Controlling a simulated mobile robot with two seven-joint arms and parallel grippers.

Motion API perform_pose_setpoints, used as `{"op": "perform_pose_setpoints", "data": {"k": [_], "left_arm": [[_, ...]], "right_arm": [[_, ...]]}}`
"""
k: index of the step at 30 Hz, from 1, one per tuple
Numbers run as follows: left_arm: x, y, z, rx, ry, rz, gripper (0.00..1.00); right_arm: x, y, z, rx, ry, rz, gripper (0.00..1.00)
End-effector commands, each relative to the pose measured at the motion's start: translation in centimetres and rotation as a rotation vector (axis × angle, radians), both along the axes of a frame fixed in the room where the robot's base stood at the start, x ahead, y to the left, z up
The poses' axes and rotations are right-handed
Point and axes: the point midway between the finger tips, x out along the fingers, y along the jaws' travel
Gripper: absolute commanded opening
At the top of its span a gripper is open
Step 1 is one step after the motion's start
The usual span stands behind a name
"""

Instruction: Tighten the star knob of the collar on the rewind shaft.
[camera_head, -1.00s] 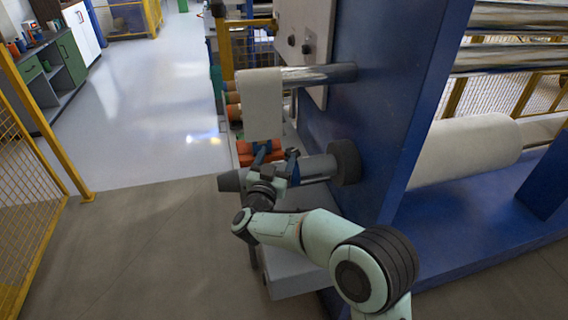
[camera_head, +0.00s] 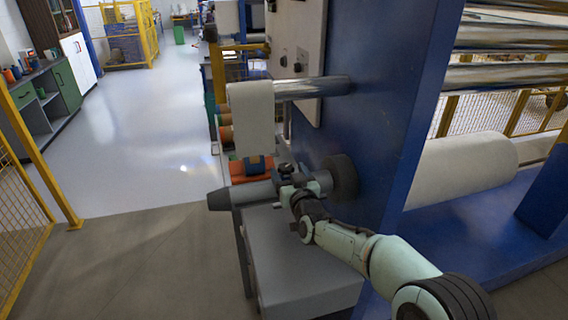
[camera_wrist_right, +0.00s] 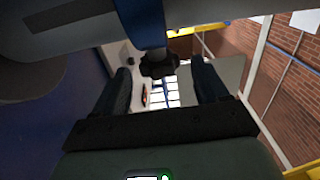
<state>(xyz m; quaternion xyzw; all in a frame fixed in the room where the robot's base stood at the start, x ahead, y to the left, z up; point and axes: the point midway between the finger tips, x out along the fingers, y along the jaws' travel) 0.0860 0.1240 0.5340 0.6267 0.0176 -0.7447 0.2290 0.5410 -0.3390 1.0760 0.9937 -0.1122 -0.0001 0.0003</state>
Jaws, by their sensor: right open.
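The grey rewind shaft (camera_head: 238,193) sticks out to the left from the blue machine frame, ending in a dark tip. In the right wrist view it crosses the top left (camera_wrist_right: 60,32), with the blue collar (camera_wrist_right: 143,22) around it. The dark star knob (camera_wrist_right: 158,64) is on a short stem from the collar. My right gripper (camera_head: 289,178) is at the shaft near the dark hub. In the wrist view its open fingers (camera_wrist_right: 162,72) stand either side of the knob, with visible gaps. Finger contact is hard to judge in the head view. My left gripper is out of view.
The blue machine frame (camera_head: 385,90) and dark round hub (camera_head: 342,176) are close right of my right gripper. A grey box (camera_head: 300,270) lies below the shaft. A white web (camera_head: 252,112) hangs behind. Open floor (camera_head: 130,255) is at the left.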

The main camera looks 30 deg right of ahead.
Motion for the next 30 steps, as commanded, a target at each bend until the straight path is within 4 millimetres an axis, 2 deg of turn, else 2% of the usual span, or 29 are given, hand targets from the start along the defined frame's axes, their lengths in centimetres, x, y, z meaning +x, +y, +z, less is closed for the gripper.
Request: {"op": "perform_pose_setpoints", "data": {"k": [3, 9, 21, 23, 24, 26, 30], "left_arm": [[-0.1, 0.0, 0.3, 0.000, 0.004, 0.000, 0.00], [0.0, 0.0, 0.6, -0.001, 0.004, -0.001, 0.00], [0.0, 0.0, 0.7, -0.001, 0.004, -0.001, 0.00], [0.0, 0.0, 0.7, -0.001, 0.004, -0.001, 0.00], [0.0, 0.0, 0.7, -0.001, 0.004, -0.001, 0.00], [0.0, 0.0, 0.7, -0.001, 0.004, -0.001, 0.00], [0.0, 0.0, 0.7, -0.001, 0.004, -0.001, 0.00]], "right_arm": [[2.1, -0.5, 0.0, -0.003, 0.001, -0.001, 0.73], [4.2, -1.0, 0.0, 0.000, 0.000, -0.001, 0.73], [4.8, -1.1, 0.0, 0.001, 0.000, 0.000, 0.73], [4.8, -1.1, 0.0, 0.001, 0.000, 0.000, 0.57], [4.8, -1.1, 0.0, 0.001, 0.000, 0.000, 0.44], [4.8, -1.1, 0.0, 0.001, 0.000, 0.000, 0.25], [4.8, -1.1, 0.0, 0.001, 0.000, -0.001, 0.22]]}}
